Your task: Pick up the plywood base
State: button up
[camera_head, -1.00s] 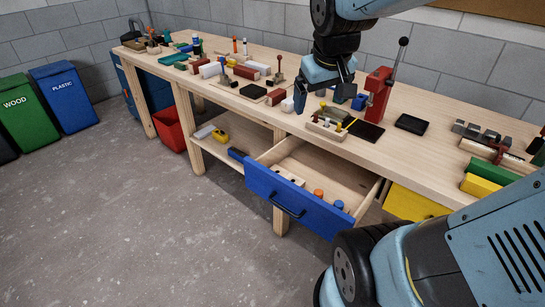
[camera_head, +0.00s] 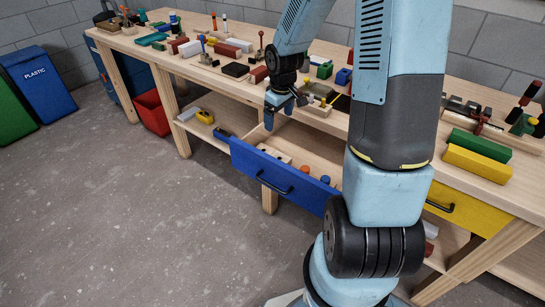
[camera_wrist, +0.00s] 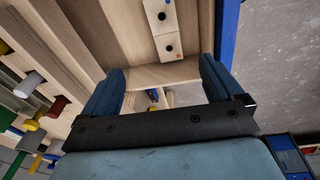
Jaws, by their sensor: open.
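A pale wooden piece with dark holes (camera_head: 275,153), possibly the plywood base, lies in the left part of the open drawer. My gripper (camera_head: 280,108) hangs over the drawer's left end, pointing down. In the wrist view its blue fingers (camera_wrist: 157,85) stand wide apart, with nothing held between them. A pale wooden drawer wall (camera_wrist: 165,74) shows between them, farther off.
The blue-fronted drawer (camera_head: 285,182) stands pulled out from the workbench and also holds an orange cylinder (camera_head: 304,170) and a blue one (camera_head: 325,180). The bench top (camera_head: 340,122) is crowded with blocks and clamps. A yellow drawer (camera_head: 465,210) is at right. Open floor lies in front.

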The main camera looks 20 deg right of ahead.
send_near(272, 154)
jog(key=shift+n+y, duration=0.4)
jog(key=f, duration=0.3)
jog(key=w+f, duration=0.1)
jog(key=f, duration=0.5)
jog(key=shift+w+f, duration=0.3)
jog(key=shift+f, duration=0.05)
jog(key=c, duration=1.1)
jog(key=shift+r, duration=0.15)
